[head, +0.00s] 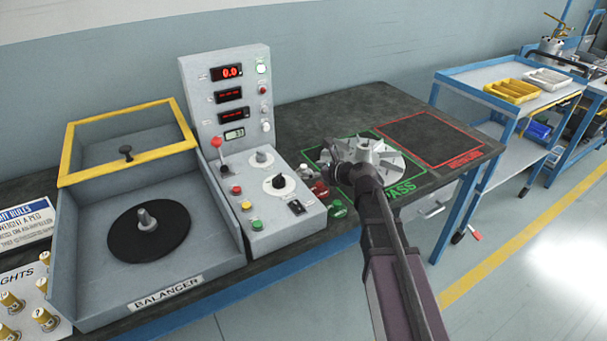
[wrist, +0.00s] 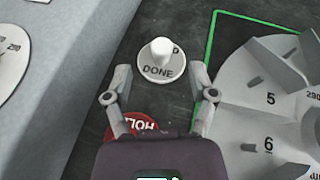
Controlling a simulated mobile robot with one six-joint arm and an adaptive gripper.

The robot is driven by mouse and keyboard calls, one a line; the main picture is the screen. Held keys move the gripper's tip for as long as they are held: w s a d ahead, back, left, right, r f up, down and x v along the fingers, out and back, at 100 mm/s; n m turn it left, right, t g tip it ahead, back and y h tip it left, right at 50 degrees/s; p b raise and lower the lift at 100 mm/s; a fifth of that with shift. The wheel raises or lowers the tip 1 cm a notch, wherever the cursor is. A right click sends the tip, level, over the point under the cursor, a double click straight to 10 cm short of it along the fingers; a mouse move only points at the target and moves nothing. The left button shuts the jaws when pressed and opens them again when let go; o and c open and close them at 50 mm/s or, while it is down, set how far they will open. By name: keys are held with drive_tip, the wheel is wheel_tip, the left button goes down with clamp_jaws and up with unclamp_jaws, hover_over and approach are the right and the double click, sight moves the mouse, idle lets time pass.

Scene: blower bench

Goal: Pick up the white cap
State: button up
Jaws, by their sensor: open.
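The white cap (wrist: 161,62) is a round disc with an upright white knob and the word DONE on it. It rests on the dark bench top (wrist: 185,22); in the head view it shows small (head: 305,171) beside the control box. My gripper (wrist: 160,76) is open and empty, its fingers apart on the left and right of the cap's near side. I cannot tell how high the fingertips are above it. In the head view my gripper (head: 335,163) partly covers the area around the caps and the impeller.
A red HOLD cap (wrist: 140,125) lies just nearer, partly hidden by my gripper. A green cap (head: 337,208) sits near the bench edge. A finned impeller (wrist: 262,115) stands close on the right in the green outline. The balancer's control box (head: 270,205) is on the left.

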sight(306, 168)
drive_tip(key=shift+b+x, duration=0.95)
drive_tip(key=shift+x, duration=1.7)
drive_tip(key=shift+d, duration=0.1)
clamp_jaws()
